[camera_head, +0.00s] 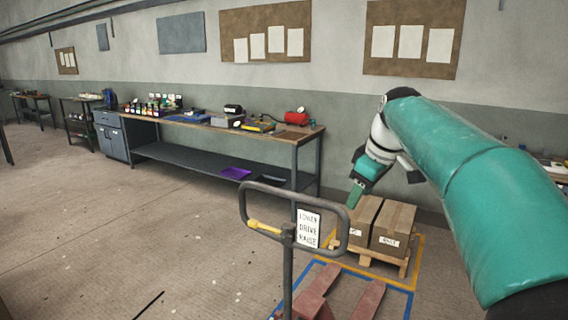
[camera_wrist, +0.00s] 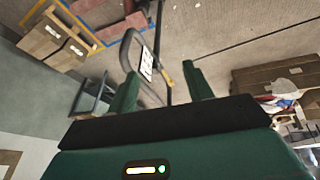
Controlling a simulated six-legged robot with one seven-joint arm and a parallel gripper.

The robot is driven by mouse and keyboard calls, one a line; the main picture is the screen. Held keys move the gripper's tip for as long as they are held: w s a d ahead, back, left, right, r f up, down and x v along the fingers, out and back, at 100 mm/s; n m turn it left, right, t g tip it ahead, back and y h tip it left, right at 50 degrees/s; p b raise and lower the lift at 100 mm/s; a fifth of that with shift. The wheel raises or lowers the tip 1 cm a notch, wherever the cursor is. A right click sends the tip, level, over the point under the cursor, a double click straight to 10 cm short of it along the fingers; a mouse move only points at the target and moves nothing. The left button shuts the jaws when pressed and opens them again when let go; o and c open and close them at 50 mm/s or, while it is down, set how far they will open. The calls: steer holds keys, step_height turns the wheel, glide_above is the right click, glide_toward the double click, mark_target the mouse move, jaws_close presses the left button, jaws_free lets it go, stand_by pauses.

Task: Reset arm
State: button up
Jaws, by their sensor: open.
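My arm comes in from the right of the head view and bends down to my gripper (camera_head: 356,190), which is over the floor in front of the wall, near the boxes. In the wrist view my gripper (camera_wrist: 160,76) shows two green fingers spread apart with nothing between them. It is open and empty. A dark pallet jack handle (camera_wrist: 131,45) shows behind the fingers in the wrist view; whether it touches them I cannot tell.
The pallet jack (camera_head: 288,240) with a white sign stands in front. Two brown boxes (camera_head: 392,228) sit on a wooden pallet (camera_head: 378,258). A long workbench (camera_head: 215,130) lines the wall, with a red canister (camera_head: 296,118) on it. Floor at left is mostly clear.

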steer(key=s+a+f+m+t+h, duration=0.1)
steer(key=s+f+m, duration=0.15)
steer(key=s, duration=0.55)
steer(key=s+a+f+m, duration=0.1)
steer(key=s+m, duration=0.2)
steer(key=s, duration=0.5)
steer(key=s+f+m+t+h, duration=0.1)
steer(key=s+f+m, duration=0.3)
steer(key=s+f, duration=0.8)
steer(key=shift+s+d+f, duration=0.25)
steer(key=shift+s+f, duration=0.05)
steer(key=shift+s, duration=0.35)
